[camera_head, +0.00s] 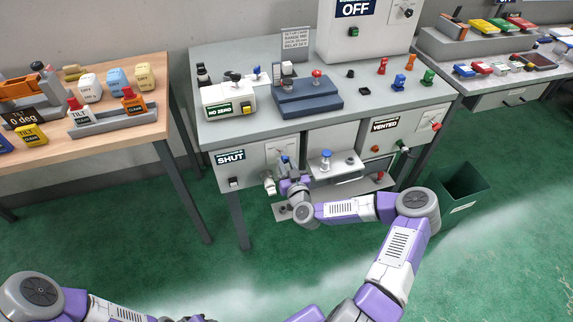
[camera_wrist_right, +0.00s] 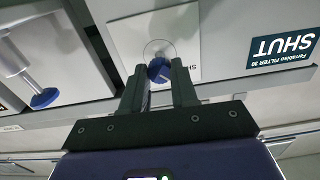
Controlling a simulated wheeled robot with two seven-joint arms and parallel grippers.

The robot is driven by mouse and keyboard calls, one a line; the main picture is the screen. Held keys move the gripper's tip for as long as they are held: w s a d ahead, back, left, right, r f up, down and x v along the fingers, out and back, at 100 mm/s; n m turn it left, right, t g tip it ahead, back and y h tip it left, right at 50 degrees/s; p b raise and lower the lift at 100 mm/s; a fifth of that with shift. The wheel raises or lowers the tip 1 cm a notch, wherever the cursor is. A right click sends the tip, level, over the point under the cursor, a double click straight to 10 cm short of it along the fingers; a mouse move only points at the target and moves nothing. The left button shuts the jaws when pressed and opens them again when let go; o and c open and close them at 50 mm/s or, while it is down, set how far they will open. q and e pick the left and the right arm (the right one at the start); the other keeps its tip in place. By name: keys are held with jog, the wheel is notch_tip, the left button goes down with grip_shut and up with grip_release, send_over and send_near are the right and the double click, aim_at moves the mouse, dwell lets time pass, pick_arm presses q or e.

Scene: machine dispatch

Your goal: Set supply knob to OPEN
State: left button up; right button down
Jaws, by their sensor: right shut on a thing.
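The blue supply knob (camera_wrist_right: 160,70) is on the front of a grey unit under the table, beside a label reading SHUT (camera_head: 230,158). The label also shows upside down in the right wrist view (camera_wrist_right: 285,45). My right gripper (camera_wrist_right: 160,82) is shut on the knob, its two dark fingers on either side of it. In the head view the right gripper (camera_head: 287,168) is at the unit's front and partly covers the knob. The knob's pointer direction cannot be made out. Part of my left arm shows at the lower left, but its gripper is out of view.
Another blue knob (camera_head: 326,154) stands on a block to the right; a VENTED unit (camera_head: 410,135) is further right. A green bin (camera_head: 462,188) stands on the floor. The grey table (camera_head: 225,128) above carries a NO ZERO box (camera_head: 228,104) and a dark blue fixture (camera_head: 308,98).

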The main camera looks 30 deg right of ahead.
jog(key=m, duration=0.3)
jog(key=shift+p, duration=0.3)
jog(key=m, duration=0.5)
jog(key=shift+m, duration=0.3)
jog(key=m, duration=0.4)
jog(key=shift+m, duration=0.3)
jog(key=m, duration=0.4)
jog(key=shift+f, duration=0.1)
jog(key=shift+m, duration=0.3)
jog(key=c, duration=0.9)
grip_release()
jog(key=shift+o, duration=0.2)
